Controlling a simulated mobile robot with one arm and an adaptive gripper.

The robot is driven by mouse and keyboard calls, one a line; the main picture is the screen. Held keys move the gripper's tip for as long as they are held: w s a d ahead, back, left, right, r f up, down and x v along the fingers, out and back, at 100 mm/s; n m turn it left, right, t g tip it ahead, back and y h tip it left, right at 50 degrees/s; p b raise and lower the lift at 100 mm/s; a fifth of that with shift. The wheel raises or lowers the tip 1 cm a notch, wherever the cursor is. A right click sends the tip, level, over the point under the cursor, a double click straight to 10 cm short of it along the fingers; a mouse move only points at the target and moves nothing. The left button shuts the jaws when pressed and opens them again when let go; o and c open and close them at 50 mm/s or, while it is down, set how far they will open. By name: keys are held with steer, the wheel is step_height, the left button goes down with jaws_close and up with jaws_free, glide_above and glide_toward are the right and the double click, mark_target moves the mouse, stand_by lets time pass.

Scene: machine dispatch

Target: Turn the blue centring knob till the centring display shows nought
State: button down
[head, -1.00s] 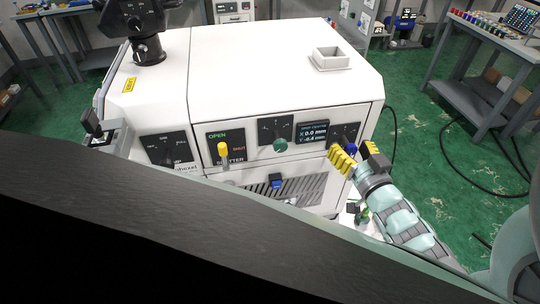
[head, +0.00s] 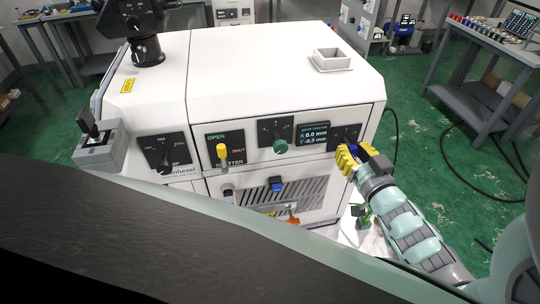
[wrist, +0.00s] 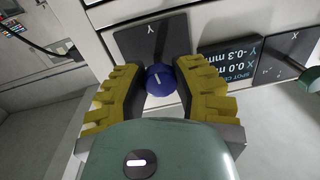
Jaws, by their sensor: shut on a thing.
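The blue centring knob (wrist: 160,79) sits on a dark plate marked Y (wrist: 150,40) on the front of the white machine. A white pointer line shows on its face. My gripper (wrist: 162,84) is shut on the knob, with one yellow ribbed finger on each side. In the head view my gripper (head: 352,158) mostly hides the knob, and only a bit of blue shows. The centring display (head: 313,136) reads X 0.0 mm and Y -0.3 mm. In the wrist view the display (wrist: 231,68) is tilted and shows the same values.
A green knob (head: 280,146) stands left of the display. A yellow shutter lever (head: 222,153) and a dark selector (head: 165,157) are further left. A blue-topped part (head: 276,184) sits at the vent below. Green floor is open to the right, with cables (head: 470,165).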

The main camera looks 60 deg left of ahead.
steer(key=n+b, duration=0.2)
steer(key=b, duration=0.1)
steer(key=shift+f, duration=0.25)
steer(key=shift+r+n+b, duration=0.25)
steer(key=shift+n+b, duration=0.3)
steer(key=shift+n, duration=0.35)
steer(key=c, duration=0.7)
jaws_free()
steer(key=shift+v, duration=6)
steer(key=shift+r, duration=0.2)
